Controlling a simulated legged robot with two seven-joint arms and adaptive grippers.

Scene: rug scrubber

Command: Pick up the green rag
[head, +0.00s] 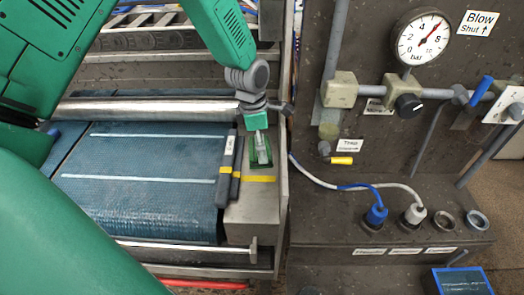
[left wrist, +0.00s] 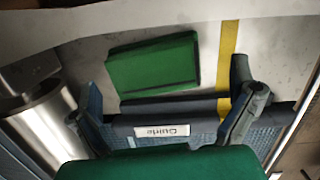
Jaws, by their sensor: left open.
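The green rag (head: 265,158) lies on the grey metal ledge at the right end of the blue rug bed. It also shows in the left wrist view (left wrist: 153,65) as a flat green block beside a yellow stripe. My left gripper (head: 258,142) is above the rag, pointing down, and partly hides it in the head view. In the left wrist view its two fingers (left wrist: 168,110) are spread wide with nothing between them that is clearly held. The rag appears beyond the fingertips, apparently not touched. My right gripper is not in view.
Dark bars (head: 228,158), one labelled "Guide" in the wrist view (left wrist: 162,131), lie left of the rag. A metal roller (head: 150,110) is further left. A panel with a gauge (head: 423,40), valves and blue and white hoses (head: 375,214) stands right.

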